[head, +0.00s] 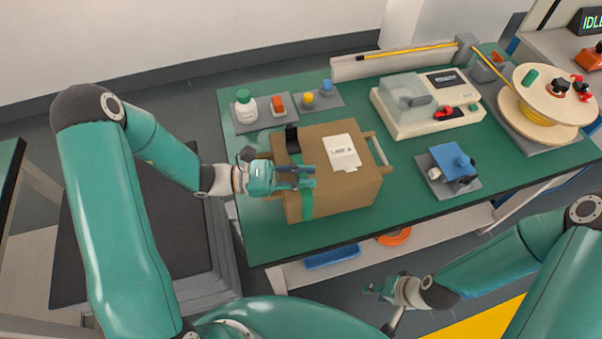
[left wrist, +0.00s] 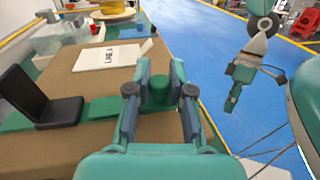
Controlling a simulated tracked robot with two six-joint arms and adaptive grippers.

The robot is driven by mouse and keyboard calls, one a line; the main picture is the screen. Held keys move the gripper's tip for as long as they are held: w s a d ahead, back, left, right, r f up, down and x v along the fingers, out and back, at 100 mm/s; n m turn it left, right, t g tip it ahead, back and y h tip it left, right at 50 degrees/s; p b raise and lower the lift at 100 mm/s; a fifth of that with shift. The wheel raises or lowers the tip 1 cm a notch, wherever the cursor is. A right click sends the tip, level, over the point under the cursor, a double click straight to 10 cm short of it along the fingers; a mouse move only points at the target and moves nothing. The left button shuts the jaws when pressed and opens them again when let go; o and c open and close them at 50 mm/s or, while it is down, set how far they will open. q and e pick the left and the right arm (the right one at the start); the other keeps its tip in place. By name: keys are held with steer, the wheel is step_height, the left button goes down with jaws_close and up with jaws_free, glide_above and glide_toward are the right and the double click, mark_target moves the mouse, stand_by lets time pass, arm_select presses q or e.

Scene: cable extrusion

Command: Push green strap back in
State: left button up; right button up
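A cardboard box (head: 352,190) stands on the green table. A green strap (head: 306,200) runs over its top and down the near side. A black buckle (head: 292,141) sits on the strap at the far side; in the left wrist view the buckle (left wrist: 62,112) has a raised flap. My left gripper (head: 308,178) is over the box's near top edge. In the left wrist view its fingers (left wrist: 161,82) are apart, with a bulging part of the green strap (left wrist: 159,92) between them; contact cannot be told. My right gripper (head: 378,290) hangs below the table's near edge, away from the box.
A white label (head: 342,152) lies on the box top. A white machine (head: 425,112), a blue device (head: 452,160) and a cable spool (head: 533,92) stand to the right. The table's near strip is clear.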

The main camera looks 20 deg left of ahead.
mark_target(294, 158)
arm_select(q)
jaws_close()
steer(key=w+a, duration=0.1)
steer(key=w, duration=0.2)
steer(key=w+a, duration=0.1)
steer(key=shift+w+a+b, duration=0.15)
steer(key=shift+a+b, duration=0.15)
steer(key=shift+b, duration=0.1)
steer(key=o, duration=0.8)
jaws_free()
steer(key=shift+c, duration=0.2)
steer(key=shift+s+a, duration=0.2)
steer(key=shift+a, duration=0.25)
steer(key=v, duration=1.1)
